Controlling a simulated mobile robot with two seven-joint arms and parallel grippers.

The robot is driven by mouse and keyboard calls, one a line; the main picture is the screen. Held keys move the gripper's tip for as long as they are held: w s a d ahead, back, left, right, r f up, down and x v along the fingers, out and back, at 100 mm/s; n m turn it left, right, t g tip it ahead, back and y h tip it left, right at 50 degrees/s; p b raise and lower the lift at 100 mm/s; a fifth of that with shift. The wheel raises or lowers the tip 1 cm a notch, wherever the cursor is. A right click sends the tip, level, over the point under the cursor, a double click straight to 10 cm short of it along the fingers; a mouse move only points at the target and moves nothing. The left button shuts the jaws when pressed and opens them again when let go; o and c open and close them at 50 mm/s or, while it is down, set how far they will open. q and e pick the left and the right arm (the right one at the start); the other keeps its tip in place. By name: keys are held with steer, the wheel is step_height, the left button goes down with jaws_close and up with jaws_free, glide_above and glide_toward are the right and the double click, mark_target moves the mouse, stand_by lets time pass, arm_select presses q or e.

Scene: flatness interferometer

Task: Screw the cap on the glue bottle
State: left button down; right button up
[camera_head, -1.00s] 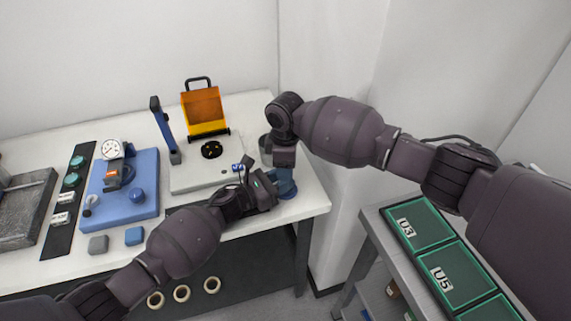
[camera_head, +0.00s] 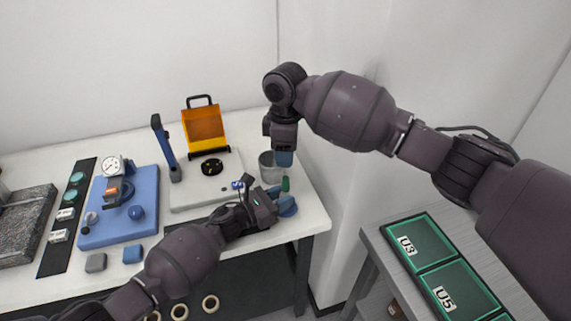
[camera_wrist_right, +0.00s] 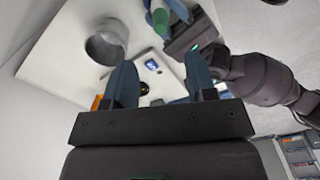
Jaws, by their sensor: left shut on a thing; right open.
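The glue bottle is mostly hidden in my left gripper (camera_head: 278,190), which is shut on it at the right end of the bench. A green piece, which looks like the cap (camera_head: 286,184), stands upright at the top of the held bottle. It also shows in the right wrist view (camera_wrist_right: 161,22), between the blue fingers of my left gripper. How tightly it sits on the bottle I cannot tell. My right gripper (camera_head: 284,158) is above it, open and empty, its blue fingers (camera_wrist_right: 160,85) spread apart and clear of the cap.
A grey cup (camera_head: 268,170) stands close behind my left gripper. A white plate with a black disc (camera_head: 212,167), an orange case (camera_head: 204,124) and a blue gauge stand (camera_head: 148,190) are further left.

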steer(key=shift+r, duration=0.7)
arm_select(q)
steer(key=c, duration=0.7)
jaws_free()
steer(key=shift+a, duration=0.1)
steer(key=b+v, duration=0.1)
steer(key=v, duration=0.9)
steer(key=shift+s+a, duration=0.2)
steer(key=shift+a, duration=0.05)
arm_select(e)
steer(key=shift+f, duration=0.65)
